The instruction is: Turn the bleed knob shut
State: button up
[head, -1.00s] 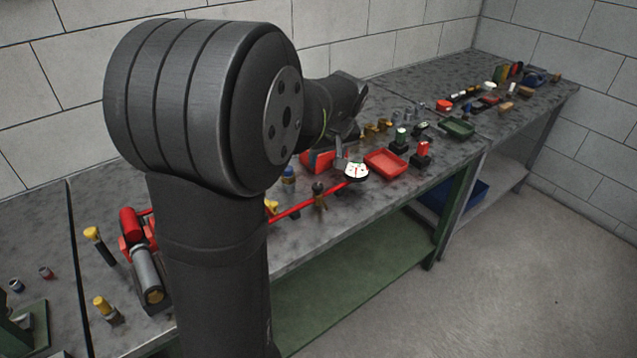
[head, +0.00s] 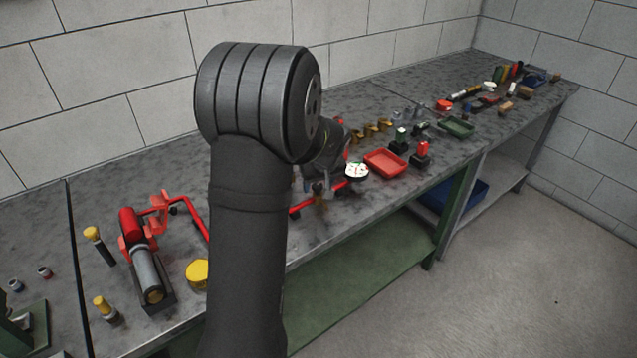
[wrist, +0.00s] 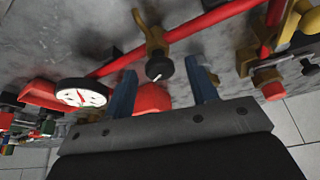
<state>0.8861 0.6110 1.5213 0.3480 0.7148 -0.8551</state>
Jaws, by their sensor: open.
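The bleed knob (wrist: 159,67) is a small dark round knob with a pale pointer mark. It sits on a brass fitting (wrist: 152,38) on the red pipe (wrist: 205,20). In the wrist view my gripper (wrist: 163,70) is open, with one blue finger on each side of the knob in the picture. I cannot tell whether either finger touches it. In the head view my gripper (head: 316,186) is over the pipe beside the gauge, and the knob is hidden or too small to make out. The white-faced gauge (wrist: 82,95) is left of the fingers; it also shows in the head view (head: 357,171).
A red block-like part (wrist: 152,99) shows between the fingers. Brass and yellow fittings (wrist: 300,22) crowd the right of the wrist view. A red tray (head: 386,163) lies right of the gauge. The red-and-grey pump (head: 146,258) stands at the left.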

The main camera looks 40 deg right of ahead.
jog(key=shift+c, duration=0.2)
jog(key=c, duration=0.9)
